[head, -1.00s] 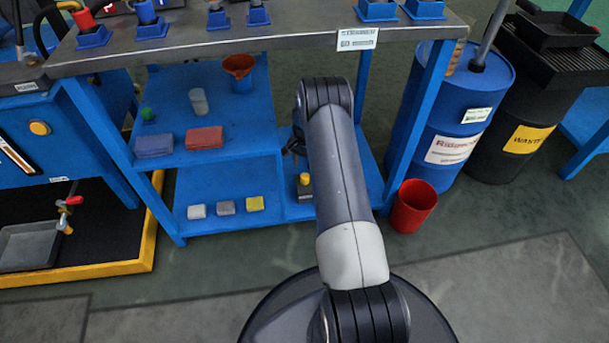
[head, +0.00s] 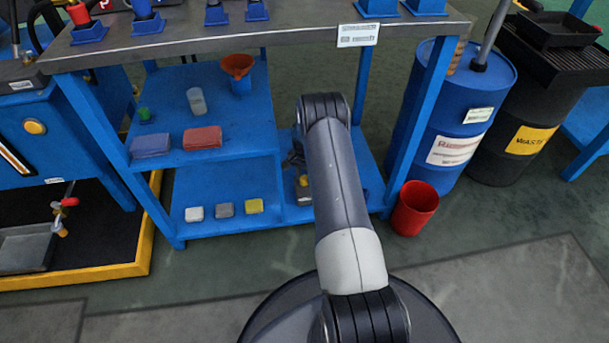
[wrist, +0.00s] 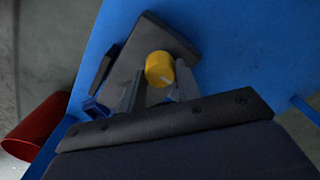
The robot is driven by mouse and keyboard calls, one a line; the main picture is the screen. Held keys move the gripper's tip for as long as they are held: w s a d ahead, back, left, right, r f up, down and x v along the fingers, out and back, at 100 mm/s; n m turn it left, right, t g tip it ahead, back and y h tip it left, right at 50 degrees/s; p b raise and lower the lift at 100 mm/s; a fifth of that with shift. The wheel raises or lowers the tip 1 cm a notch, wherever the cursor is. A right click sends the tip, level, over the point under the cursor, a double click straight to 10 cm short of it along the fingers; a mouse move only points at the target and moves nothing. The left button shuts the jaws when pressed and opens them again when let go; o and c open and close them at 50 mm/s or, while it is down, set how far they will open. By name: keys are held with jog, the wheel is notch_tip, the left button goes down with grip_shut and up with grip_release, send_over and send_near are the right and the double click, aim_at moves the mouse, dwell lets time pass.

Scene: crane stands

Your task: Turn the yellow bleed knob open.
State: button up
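The yellow bleed knob (wrist: 160,68) sits on a dark grey block (wrist: 150,38) in the wrist view. In the head view the knob (head: 303,181) and its block stand on the low blue shelf, partly beside my arm. My gripper (wrist: 158,84) points at the knob, with one finger on each side of its near edge. The fingers are apart, and I see a gap between them and the knob; whether either touches it is unclear. In the head view my gripper (head: 294,158) is mostly hidden behind my arm.
The blue shelf (head: 235,180) holds several small blocks to the left. A blue rack leg (head: 412,130) and a red bucket (head: 414,208) stand to the right of my arm. The metal bench top (head: 270,38) overhangs the shelf. The floor in front is clear.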

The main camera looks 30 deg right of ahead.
jog(key=c, duration=0.5)
jog(key=shift+o, duration=0.2)
jog(key=shift+n, duration=0.4)
jog(key=shift+n+b, duration=0.5)
jog(key=shift+n, duration=0.4)
jog(key=shift+n+b, duration=0.4)
jog(key=shift+n, duration=1.3)
jog(key=o, duration=1)
